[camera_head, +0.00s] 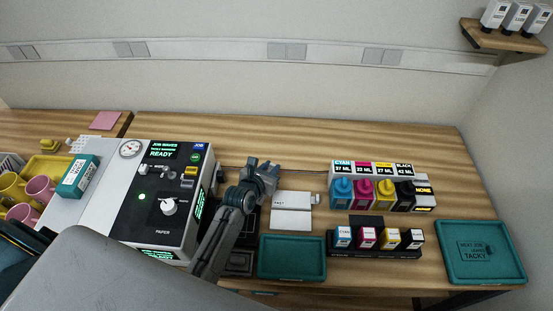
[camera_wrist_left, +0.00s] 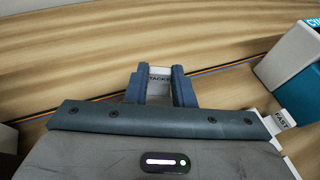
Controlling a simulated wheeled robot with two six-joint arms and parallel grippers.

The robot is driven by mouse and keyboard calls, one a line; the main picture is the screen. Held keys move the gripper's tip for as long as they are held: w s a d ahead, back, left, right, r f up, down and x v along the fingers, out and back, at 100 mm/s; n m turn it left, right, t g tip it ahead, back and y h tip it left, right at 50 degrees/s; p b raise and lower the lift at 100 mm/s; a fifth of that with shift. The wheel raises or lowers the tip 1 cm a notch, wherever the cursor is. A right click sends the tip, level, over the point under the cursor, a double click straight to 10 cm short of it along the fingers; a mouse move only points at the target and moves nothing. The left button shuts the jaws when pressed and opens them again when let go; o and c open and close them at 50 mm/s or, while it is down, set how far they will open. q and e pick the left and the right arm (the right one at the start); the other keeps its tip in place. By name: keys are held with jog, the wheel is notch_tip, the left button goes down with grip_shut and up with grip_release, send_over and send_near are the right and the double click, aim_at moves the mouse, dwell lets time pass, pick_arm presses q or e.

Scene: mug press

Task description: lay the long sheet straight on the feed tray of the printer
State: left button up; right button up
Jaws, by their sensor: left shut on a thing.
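My left gripper (camera_head: 266,170) is in the middle of the head view, over the wooden bench and left of the printer. I cannot tell whether this piece belongs to the long sheet. No long sheet shows clearly. The printer (camera_head: 371,169) has ink readouts and coloured bottles; its edge shows at the right of the wrist view (camera_wrist_left: 290,58). A flat white piece (camera_head: 290,223) lies left of it; I cannot tell whether it is the feed tray.
A control machine (camera_head: 155,225) stands left of my arm. An empty green tray (camera_head: 292,257) and a rack of small cartridges (camera_head: 375,251) lie in front. Another green tray (camera_head: 480,252) is at right. Mugs (camera_head: 40,188) stand far left. The bench's back strip is mostly clear.

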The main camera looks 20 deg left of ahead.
pick_arm(q)
send_over(274, 160)
jog(key=s, duration=0.2)
jog(key=shift+d+f+p, duration=0.25)
jog(key=shift+d+p, duration=0.05)
jog(key=shift+d, duration=0.05)
jog(key=shift+w+f, duration=0.15)
jog(key=shift+f, duration=1.7)
jog(key=o, duration=0.9)
jog(key=shift+f, duration=0.1)
jog(key=shift+o, duration=0.2)
